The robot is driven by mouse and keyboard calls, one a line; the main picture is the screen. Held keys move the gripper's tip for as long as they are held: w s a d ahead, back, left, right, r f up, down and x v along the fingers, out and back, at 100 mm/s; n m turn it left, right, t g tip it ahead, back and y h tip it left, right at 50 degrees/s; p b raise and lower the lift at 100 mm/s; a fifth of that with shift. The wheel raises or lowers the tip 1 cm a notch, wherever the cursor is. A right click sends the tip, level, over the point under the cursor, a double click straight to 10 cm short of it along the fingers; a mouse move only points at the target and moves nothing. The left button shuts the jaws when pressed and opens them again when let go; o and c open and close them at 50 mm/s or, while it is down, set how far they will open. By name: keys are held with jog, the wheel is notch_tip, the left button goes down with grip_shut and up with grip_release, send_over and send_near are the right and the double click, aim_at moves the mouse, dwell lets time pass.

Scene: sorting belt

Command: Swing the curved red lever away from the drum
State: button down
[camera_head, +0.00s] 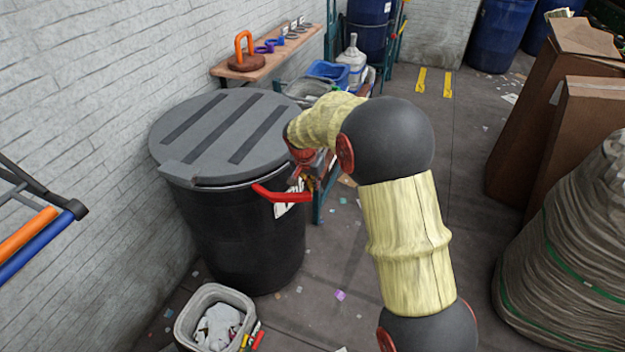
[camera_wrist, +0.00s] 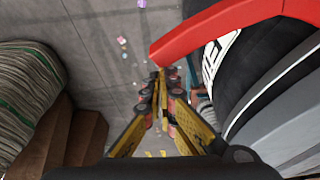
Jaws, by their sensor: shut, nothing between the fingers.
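The curved red lever (camera_head: 283,195) sticks out from the rim of the black drum (camera_head: 235,235), below its grey lid (camera_head: 225,130). In the wrist view the lever (camera_wrist: 225,28) crosses the upper right, its free end just above my fingertips. The drum's dark wall (camera_wrist: 262,75) with a white label fills the right side there. My gripper (camera_wrist: 161,74) is shut and empty, its fingertips together close to the lever's end. I cannot tell whether they touch it. In the head view my gripper (camera_head: 298,178) is small and partly hidden by my wrist, beside the drum near the lever.
A grey bin with white scraps (camera_head: 213,292) stands in front of the drum. A wall shelf (camera_head: 270,65) holds an orange-handled object. Cardboard boxes (camera_head: 555,120) and a wrapped bale (camera_head: 570,245) stand at the right. The floor between is mostly clear.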

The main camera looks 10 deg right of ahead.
jog(key=s+a+m+g+h+b, duration=0.1)
jog(key=s+a+m+g, duration=0.1)
jog(key=s+a+m, duration=0.7)
jog(key=shift+s+a+m+g, duration=0.35)
jog(key=shift+s+a, duration=1.25)
jog(key=shift+a, duration=0.65)
jog(key=shift+a, duration=0.15)
